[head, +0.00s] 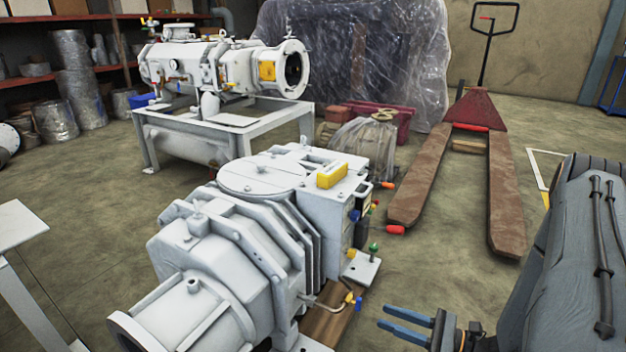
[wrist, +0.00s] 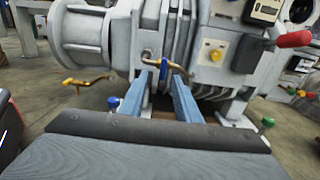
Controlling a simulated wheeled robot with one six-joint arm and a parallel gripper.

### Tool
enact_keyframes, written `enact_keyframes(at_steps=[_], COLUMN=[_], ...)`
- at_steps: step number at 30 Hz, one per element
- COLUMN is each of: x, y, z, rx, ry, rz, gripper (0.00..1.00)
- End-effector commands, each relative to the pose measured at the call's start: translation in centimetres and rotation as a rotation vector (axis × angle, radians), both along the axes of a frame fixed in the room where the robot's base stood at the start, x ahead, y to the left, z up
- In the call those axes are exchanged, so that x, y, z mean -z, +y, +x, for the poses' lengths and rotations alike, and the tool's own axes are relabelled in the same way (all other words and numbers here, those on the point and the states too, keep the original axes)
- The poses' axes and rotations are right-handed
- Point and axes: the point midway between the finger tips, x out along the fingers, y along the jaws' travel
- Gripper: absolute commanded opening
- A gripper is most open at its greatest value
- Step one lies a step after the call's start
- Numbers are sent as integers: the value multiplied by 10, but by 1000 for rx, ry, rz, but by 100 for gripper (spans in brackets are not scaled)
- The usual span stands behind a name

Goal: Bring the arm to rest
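My gripper (head: 382,316) is at the bottom right of the head view, with its two blue fingers pointing left toward the white screw pump (head: 255,235). The fingers are apart, with nothing seen between them in the head view. In the wrist view my gripper (wrist: 164,68) also shows a gap between the fingers. A brass valve (wrist: 160,62) on the pump's side lies behind the fingertips there; whether they touch it is hard to tell in that view. The head view shows floor between gripper and pump. My dark grey arm fills the lower right of the head view.
A second white pump (head: 225,65) stands on a metal frame (head: 190,142) behind. A red pallet jack (head: 428,178) stands at the back right. A plastic-wrapped crate (head: 350,60) is at the back. A green-knobbed valve (head: 373,248) sits by the near pump. Floor between pump and arm is clear.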

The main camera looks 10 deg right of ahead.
Motion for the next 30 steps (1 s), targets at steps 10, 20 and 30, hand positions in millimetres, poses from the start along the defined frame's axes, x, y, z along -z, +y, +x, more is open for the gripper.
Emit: enact_keyframes(at_steps=[10, 20, 30], x=[-79, -152, -211], y=[86, 169, 222], z=[0, -42, -101], rx=[-466, -963, -1394], ry=[-87, -251, -530], rz=[-211, -489, -801], gripper=[30, 30, 30])
